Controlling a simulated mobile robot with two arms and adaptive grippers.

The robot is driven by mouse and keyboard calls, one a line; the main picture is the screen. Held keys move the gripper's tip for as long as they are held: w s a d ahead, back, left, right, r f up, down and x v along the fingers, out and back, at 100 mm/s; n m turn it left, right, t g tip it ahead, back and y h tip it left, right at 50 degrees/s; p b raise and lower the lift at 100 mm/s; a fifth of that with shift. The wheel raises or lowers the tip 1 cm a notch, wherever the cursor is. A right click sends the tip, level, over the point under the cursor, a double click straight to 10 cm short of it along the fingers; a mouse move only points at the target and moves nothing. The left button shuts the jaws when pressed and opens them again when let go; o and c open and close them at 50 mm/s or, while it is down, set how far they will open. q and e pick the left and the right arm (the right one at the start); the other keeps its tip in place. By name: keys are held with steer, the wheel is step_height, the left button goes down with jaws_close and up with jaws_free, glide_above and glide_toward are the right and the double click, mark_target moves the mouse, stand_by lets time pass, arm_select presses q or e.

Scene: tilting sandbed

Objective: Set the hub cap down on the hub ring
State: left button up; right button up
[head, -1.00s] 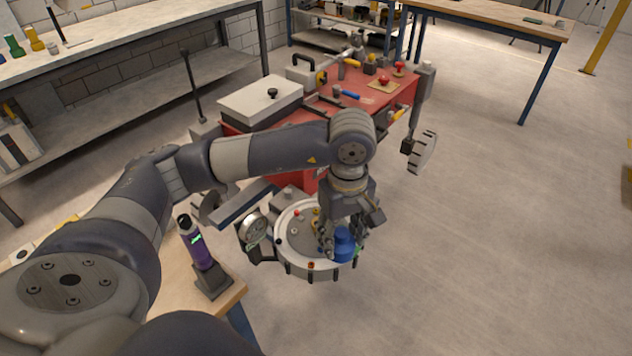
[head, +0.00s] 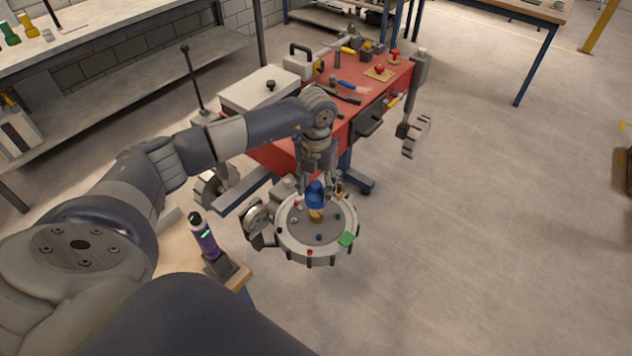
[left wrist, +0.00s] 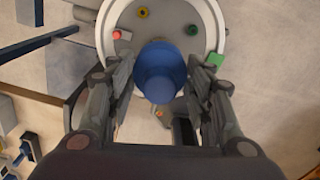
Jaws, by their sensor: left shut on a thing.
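The blue hub cap (head: 315,194) is held upright between the fingers of my left gripper (head: 319,189), over the back-middle of the round sandbed (head: 285,245). It also shows in the left wrist view (left wrist: 160,72), between both fingers. A tan-orange piece (head: 316,215) shows directly under the cap; I cannot tell whether it is the hub ring or whether they touch. In the left wrist view a yellow ring-shaped piece (left wrist: 142,12) lies on the bed beyond the cap. My right gripper is not in view.
A green block (head: 347,239) and several small coloured pieces lie on the bed. A round gauge (head: 256,216) stands at its left edge. A purple bottle (head: 204,236) stands further left. A red cart (head: 375,95) with tools is behind.

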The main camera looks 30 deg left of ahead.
mark_target(316, 211)
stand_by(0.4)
arm_select(q)
steer(key=shift+f+b, duration=1)
steer(key=shift+f, duration=0.15)
steer(key=shift+f+b, duration=0.85)
steer(key=shift+f, duration=0.25)
steer(key=shift+f, duration=0.15)
steer(key=shift+f+b, duration=1.05)
steer(key=shift+f, duration=0.1)
steer(key=shift+f, duration=0.2)
steer(key=shift+f+b, duration=0.6)
steer(key=shift+b, duration=0.05)
